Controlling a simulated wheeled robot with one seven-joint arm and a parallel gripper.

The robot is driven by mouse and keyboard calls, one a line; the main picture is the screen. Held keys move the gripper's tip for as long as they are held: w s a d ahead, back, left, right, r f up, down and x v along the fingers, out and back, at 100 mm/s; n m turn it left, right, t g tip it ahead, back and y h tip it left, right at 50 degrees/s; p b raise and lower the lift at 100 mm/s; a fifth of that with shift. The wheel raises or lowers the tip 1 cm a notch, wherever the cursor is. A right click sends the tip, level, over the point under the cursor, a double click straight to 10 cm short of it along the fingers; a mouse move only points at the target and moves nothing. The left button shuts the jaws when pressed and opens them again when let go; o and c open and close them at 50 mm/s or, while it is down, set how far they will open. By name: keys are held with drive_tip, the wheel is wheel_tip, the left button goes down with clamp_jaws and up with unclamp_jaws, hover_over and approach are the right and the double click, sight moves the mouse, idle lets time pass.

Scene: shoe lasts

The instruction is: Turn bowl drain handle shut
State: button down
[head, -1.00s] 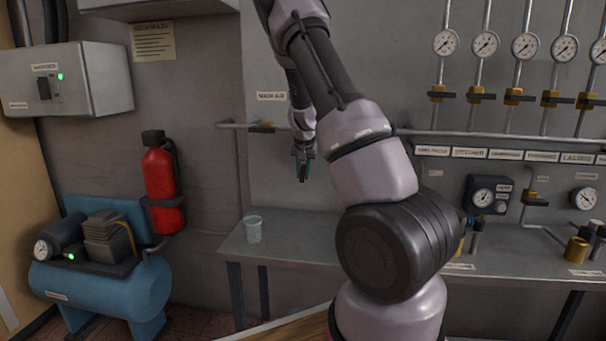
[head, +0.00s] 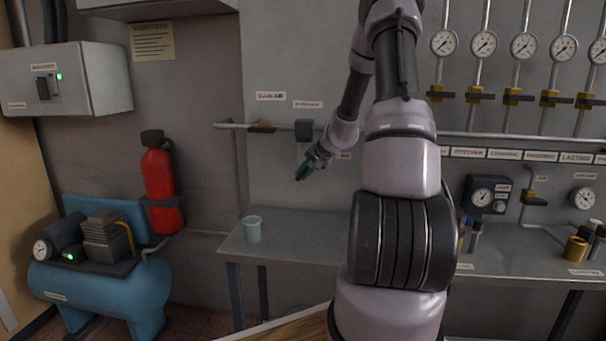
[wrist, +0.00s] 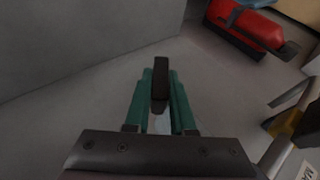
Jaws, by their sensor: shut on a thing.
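In the wrist view the teal fingers (wrist: 160,98) are closed on both sides of a dark bar-shaped drain handle (wrist: 161,78). A pale piece shows between the fingers just below the handle. The filter unit has a dark head (head: 304,129) on the pipe and a pale bowl (head: 303,152) beneath it. The handle is too small and covered to make out in the head view.
A metal bench (head: 300,226) runs below, with a pale cup (head: 252,228) at its left. A red extinguisher (head: 161,183) hangs left, above a blue compressor (head: 100,290). A yellow-dark pipe valve (head: 262,127) sits left of the filter. Gauges line the right wall.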

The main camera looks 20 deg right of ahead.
drive_tip(key=t+y, duration=0.1)
drive_tip(key=y, duration=0.1)
drive_tip(key=m+t+y, duration=0.1)
drive_tip(key=t+y, duration=0.1)
drive_tip(key=shift+s+f+t, duration=0.1)
drive_tip(key=shift+f+t, duration=0.1)
drive_tip(key=shift+t, duration=0.1)
idle(0.5)
drive_tip(key=c, duration=0.8)
unclamp_jaws()
drive_tip(key=shift+o, duration=0.2)
drive_tip(key=shift+r, duration=0.1)
